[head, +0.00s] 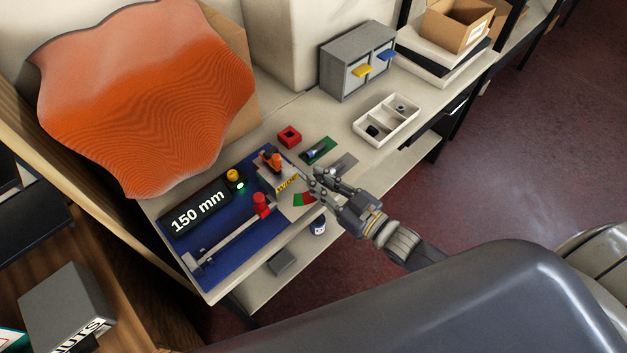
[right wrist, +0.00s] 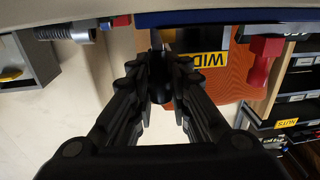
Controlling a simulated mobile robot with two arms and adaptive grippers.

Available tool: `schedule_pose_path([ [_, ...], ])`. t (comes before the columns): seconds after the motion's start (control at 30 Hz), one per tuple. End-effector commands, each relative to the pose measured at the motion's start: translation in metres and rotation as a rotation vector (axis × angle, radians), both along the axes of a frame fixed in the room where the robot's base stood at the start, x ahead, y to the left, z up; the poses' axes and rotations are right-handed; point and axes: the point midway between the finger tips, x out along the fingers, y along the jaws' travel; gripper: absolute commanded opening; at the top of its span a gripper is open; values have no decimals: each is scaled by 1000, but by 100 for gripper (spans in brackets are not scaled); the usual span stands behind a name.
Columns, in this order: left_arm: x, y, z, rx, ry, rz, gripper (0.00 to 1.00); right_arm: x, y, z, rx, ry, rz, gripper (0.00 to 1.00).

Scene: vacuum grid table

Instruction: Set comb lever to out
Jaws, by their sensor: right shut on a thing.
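A blue board (head: 222,248) on the table carries a block with a yellow "WIDE" label (head: 287,184); the label also shows upside down in the right wrist view (right wrist: 209,59). My right gripper (head: 313,177) is at the right side of this block. In the right wrist view its fingers (right wrist: 165,70) are closed together on a slim grey part, which I take to be the comb lever (right wrist: 157,40). The fingers hide most of it, so its setting cannot be read. My left gripper is not in view.
A red-and-green sector (head: 304,199) lies just below the gripper. A red knob (head: 261,204) and a "150 mm" display (head: 197,211) are on the board. A red box (head: 289,136), green plate (head: 318,150) and white divided tray (head: 387,119) stand behind.

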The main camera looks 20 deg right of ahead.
Motion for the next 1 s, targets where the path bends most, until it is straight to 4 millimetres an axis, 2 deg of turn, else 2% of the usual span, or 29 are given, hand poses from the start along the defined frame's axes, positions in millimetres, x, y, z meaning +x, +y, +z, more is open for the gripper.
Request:
schedule_pose_path([
  [0.1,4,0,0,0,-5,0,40,0,-1,-1,-2,2,-2,0],
  [0.13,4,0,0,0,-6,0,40,0,-1,-1,-2,2,-2,22],
  [0.2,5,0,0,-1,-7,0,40,0,-1,-1,-2,1,-2,38],
  [0.53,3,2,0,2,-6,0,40,-1,-1,0,-1,0,-1,38],
  [0.67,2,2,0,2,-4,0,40,-7,-4,-1,-1,3,-1,38],
  [0.77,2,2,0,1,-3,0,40,-19,-10,-1,-1,3,0,38],
  [1.0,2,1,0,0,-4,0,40,-61,-33,-2,-3,6,-1,38],
])
